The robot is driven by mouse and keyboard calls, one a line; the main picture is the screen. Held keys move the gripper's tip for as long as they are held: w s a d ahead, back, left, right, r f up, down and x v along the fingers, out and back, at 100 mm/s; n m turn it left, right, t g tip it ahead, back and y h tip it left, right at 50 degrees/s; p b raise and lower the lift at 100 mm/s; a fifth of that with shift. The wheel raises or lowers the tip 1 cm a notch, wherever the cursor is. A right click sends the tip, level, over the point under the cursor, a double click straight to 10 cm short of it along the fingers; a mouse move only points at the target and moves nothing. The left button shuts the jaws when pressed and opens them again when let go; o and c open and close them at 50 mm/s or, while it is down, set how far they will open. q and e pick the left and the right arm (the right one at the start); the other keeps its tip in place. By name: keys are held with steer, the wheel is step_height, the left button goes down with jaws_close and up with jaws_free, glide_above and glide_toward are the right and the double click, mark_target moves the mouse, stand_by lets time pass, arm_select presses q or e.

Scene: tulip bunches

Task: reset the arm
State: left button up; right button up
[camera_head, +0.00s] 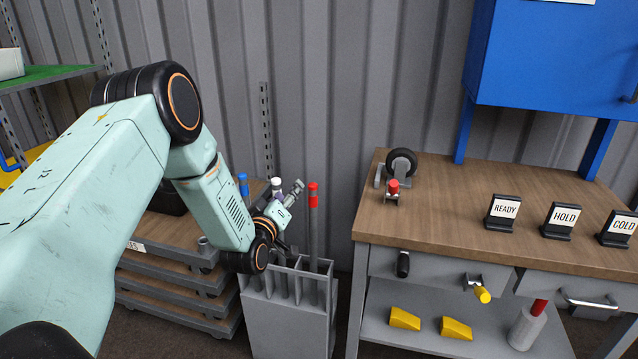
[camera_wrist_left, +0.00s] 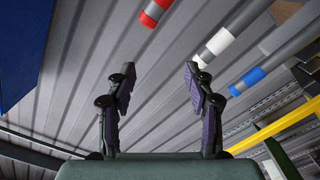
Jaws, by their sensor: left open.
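My left arm comes in from the left in the head view and bends down in front of the grey slotted rack (camera_head: 287,325). My left gripper (camera_head: 296,187) is small there, near the tops of the rods and partly confused with them. In the left wrist view its two dark fingers (camera_wrist_left: 160,75) with purple pads are spread wide, with nothing between them. The red-banded rod (camera_head: 313,195), white-topped rod (camera_head: 277,183) and blue-topped rod (camera_head: 243,178) stand upright around it. The red (camera_wrist_left: 155,12), white (camera_wrist_left: 218,42) and blue (camera_wrist_left: 246,81) bands show beyond the fingers. My right gripper is out of view.
A wooden-topped workbench (camera_head: 450,210) stands to the right, with a caster (camera_head: 402,162) and READY (camera_head: 503,212), HOLD (camera_head: 561,221) and COLD (camera_head: 619,228) signs. A blue cabinet (camera_head: 555,55) hangs above. Stacked wood-topped dollies (camera_head: 180,290) are left of the rack.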

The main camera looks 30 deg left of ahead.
arm_select(q)
steer(key=shift+d, duration=0.1)
steer(key=s+d+f+m+g+h, duration=0.25)
steer(key=s+d+f+g, duration=0.35)
steer(key=s+f, duration=0.4)
steer(key=s+d+f+m+g+h, duration=0.1)
steer(key=s+d+f+m+g, duration=0.3)
steer(key=s+d+f, duration=0.45)
steer(key=s+d+f+m+g, duration=0.1)
steer(key=s+d+f+g, duration=0.1)
steer(key=s, duration=1.1)
steer(key=s+d+f+m+g, duration=0.2)
steer(key=s+g, duration=0.3)
steer(key=s, duration=0.8)
steer(key=shift+d+f+h, duration=0.3)
steer(key=shift+f+h, duration=0.05)
steer(key=shift+h, duration=0.1)
steer(key=shift+m, duration=0.25)
